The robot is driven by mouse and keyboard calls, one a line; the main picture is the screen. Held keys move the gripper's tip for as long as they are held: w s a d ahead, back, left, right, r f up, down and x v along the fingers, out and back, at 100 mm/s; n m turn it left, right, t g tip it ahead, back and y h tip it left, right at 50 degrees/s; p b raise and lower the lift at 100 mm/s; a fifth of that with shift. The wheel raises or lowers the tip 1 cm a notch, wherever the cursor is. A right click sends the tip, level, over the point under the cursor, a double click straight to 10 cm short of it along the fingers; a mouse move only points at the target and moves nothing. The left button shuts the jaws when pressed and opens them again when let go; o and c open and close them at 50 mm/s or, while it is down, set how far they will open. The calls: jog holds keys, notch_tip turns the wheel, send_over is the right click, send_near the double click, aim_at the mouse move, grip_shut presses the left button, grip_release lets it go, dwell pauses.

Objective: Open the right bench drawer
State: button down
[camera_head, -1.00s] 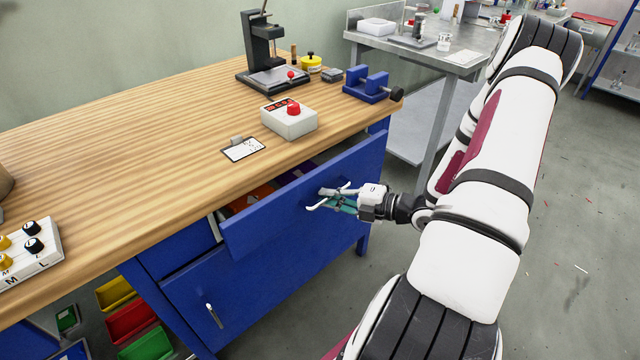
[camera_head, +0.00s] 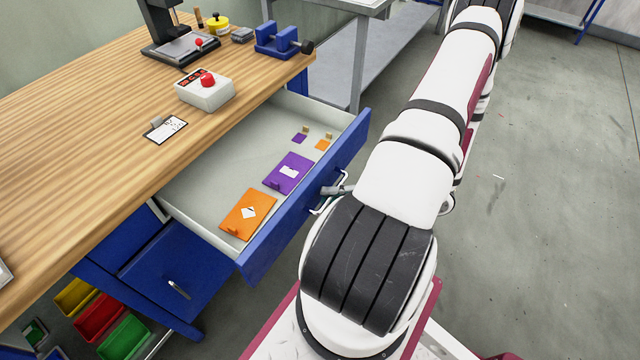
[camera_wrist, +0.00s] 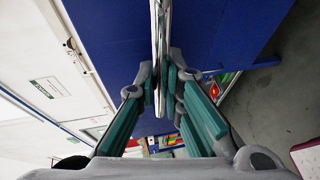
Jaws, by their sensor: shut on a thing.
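The right bench drawer (camera_head: 285,215) is pulled well out from under the wooden bench top, and its grey-white inside shows. It holds an orange folder (camera_head: 247,214), a purple folder (camera_head: 288,173) and a few small orange and purple pieces. My gripper (camera_wrist: 160,92) is at the drawer's blue front and shut on the silver handle (camera_wrist: 159,40), which runs between its teal fingers in the wrist view. In the head view the handle shows at its lower end (camera_head: 322,207), and my arm hides most of the gripper.
A lower blue cabinet front (camera_head: 180,270) with its own handle is below the drawer. On the bench top (camera_head: 70,130) stand a red-button box (camera_head: 205,92), a label card and a blue vise (camera_head: 280,40). Coloured bins (camera_head: 98,317) sit lower left.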

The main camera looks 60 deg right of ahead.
jog(key=shift+s, duration=0.4)
jog(key=c, duration=2)
grip_release()
jog(key=shift+o, duration=0.2)
jog(key=shift+d, duration=0.1)
jog(key=v, duration=1.2)
